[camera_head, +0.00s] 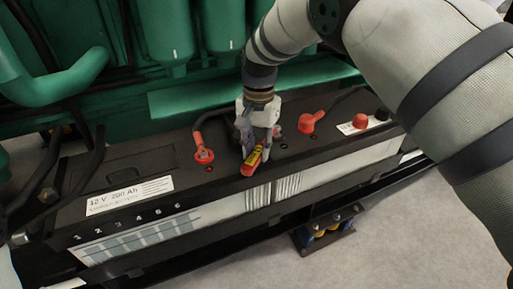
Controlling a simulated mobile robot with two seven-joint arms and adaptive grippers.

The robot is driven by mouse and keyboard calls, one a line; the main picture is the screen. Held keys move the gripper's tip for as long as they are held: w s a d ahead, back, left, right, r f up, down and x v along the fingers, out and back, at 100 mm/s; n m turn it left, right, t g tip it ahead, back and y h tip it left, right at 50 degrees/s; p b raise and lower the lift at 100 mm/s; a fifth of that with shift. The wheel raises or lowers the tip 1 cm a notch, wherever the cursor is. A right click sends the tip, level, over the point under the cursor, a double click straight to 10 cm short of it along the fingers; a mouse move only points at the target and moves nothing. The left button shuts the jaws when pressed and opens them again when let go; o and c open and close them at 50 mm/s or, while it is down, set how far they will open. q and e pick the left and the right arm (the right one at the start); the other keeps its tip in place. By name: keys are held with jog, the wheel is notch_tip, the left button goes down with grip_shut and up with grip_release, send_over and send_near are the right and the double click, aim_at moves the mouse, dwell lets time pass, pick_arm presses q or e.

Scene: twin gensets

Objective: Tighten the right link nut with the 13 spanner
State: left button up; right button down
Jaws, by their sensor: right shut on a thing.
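My right gripper (258,148) comes down from the upper right over the top of the black battery (130,165). It is shut on a spanner (251,162) with a red and yellow handle. The handle slants down toward the battery's front edge. The spanner's size mark cannot be read. The spanner's far end and what it touches are hidden by the fingers. I cannot make out the right link nut; the gripper covers part of the area between the red terminal boots. My left gripper is not in view.
Red terminal boots stand on the battery tops, one left (204,155) and one right (306,122) of the gripper, with cables attached. A red cap (360,121) sits farther right. Green engine parts (110,40) rise behind. Grey floor (400,230) lies in front.

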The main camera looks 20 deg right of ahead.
jog(key=s+d+n, duration=0.1)
jog(key=s+d+n+p, duration=0.1)
jog(key=shift+d+r+n, duration=0.3)
jog(key=shift+d+r, duration=0.05)
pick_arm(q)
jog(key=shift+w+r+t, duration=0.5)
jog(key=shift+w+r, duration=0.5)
pick_arm(e)
jog(key=s+d+n, duration=0.1)
jog(key=d+n, duration=0.8)
jog(key=d, duration=0.1)
jog(key=shift+s+d+f, duration=0.15)
jog(key=shift+s+f, duration=0.05)
jog(key=shift+f, duration=0.1)
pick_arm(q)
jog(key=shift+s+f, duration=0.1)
pick_arm(e)
jog(key=shift+f, duration=0.15)
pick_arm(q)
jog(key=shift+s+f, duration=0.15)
pick_arm(e)
jog(key=shift+f, duration=0.7)
